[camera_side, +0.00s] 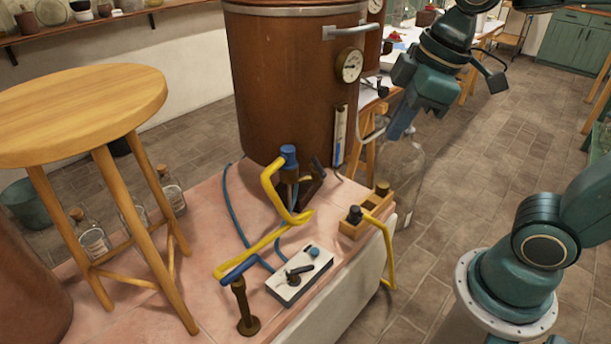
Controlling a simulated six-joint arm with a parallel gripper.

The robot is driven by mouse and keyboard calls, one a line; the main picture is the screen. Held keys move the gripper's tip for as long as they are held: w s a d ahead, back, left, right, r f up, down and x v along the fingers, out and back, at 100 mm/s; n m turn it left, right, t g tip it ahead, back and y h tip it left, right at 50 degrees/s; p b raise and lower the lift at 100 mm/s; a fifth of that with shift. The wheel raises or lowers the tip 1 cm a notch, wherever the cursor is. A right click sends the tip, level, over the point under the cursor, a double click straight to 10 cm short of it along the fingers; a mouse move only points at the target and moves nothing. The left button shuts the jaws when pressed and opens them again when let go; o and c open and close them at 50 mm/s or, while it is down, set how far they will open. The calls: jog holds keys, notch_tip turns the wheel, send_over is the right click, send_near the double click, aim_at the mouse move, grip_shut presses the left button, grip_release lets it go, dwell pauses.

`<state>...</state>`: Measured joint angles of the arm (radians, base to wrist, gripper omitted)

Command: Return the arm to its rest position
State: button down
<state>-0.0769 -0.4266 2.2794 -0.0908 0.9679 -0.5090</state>
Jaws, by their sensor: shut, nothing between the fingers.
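My gripper (402,122) hangs at the upper right, to the right of the large copper vessel (285,90). Its fingers point down and are shut, with nothing between them. It is above the glass carboy (405,178) as seen in the picture and clear of the pink-topped bench (205,235). My arm's upper links run out of the frame at the top right. My base stands at the lower right.
A yellow tube (265,237) with blue ends lies over the bench, by a white valve box (300,277). A wooden holder (366,215) stands at the bench's right edge. A wooden stool (80,112) is at left. Open tiled floor (500,150) lies to the right.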

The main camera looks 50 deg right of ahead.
jog(key=s+d+f+m+t, duration=0.1)
jog(key=s+d+m+t, duration=0.1)
jog(key=s+m, duration=0.4)
jog(key=shift+s+d+f+m+h, duration=0.15)
jog(key=shift+s+d+m+h, duration=0.2)
jog(key=shift+d+m, duration=0.45)
jog(key=shift+w, duration=0.1)
